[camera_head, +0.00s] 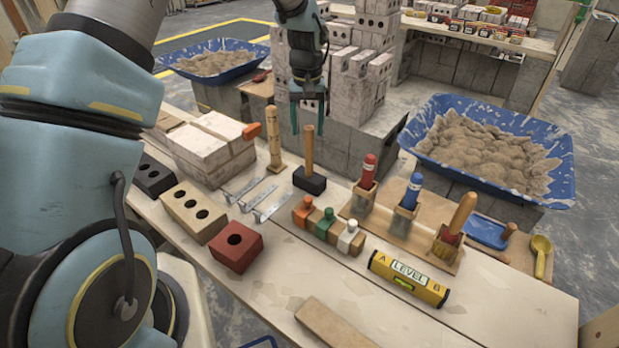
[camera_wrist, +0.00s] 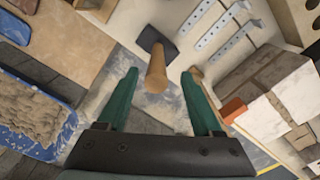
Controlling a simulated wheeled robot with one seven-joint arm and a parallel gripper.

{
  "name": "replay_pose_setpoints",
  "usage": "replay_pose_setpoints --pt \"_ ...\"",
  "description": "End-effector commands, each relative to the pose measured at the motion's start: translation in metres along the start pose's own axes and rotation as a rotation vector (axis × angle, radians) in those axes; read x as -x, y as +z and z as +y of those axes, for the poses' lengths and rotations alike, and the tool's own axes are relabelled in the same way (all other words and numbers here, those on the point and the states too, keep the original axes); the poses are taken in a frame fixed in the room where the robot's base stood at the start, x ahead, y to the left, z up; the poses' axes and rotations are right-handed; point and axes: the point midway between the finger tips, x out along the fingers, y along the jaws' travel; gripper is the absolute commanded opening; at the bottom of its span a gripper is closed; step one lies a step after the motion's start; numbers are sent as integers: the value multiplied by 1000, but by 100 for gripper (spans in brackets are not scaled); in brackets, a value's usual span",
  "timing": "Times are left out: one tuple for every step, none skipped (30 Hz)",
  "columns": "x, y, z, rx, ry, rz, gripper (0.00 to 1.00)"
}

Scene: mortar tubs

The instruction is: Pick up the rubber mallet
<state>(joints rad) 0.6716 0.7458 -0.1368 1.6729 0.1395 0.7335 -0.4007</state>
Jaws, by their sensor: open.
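The rubber mallet stands head-down on the bench, its black head (camera_head: 309,181) on the surface and its wooden handle (camera_head: 308,148) pointing up. In the wrist view the black head (camera_wrist: 155,39) is beyond the handle (camera_wrist: 156,74), which shows between and ahead of the green fingers. My gripper (camera_head: 308,98) is open and empty, above and close to the handle's top in the head view. In the wrist view the two fingers of my gripper (camera_wrist: 160,75) are spread wide, one either side of the handle. Whether they touch it cannot be seen, but gaps show.
A wooden post (camera_head: 273,145) stands just left of the mallet. Metal brackets (camera_head: 258,196), coloured-top blocks (camera_head: 327,222) and upright-handled tools (camera_head: 366,180) lie close by. Stacked bricks (camera_head: 345,85) rise behind. A yellow level (camera_head: 408,278) lies at the front right.

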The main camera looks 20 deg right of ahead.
Motion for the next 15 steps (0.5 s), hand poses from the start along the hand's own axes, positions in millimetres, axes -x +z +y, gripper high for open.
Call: replay_pose_setpoints --pt "-6 1 0 0 -1 -2 67" --pt "-8 0 0 0 0 -1 67" --pt "-11 0 0 0 0 -1 67" --pt "-12 0 0 0 0 -1 67" --pt "-13 0 0 0 0 -1 67" --pt "-16 0 0 0 0 -1 67" --pt "-18 0 1 1 0 -2 67" --pt "-21 0 1 1 1 -2 67" --pt "-25 -1 2 1 1 -2 67" --pt "-29 -1 3 1 0 -4 67" --pt "-33 -1 4 0 0 -3 67" --pt "-38 -2 5 0 0 -3 67" --pt "-42 -2 5 -1 0 -4 67" --pt "-47 -2 5 0 0 -3 67" --pt "-53 -2 5 1 0 -3 67"
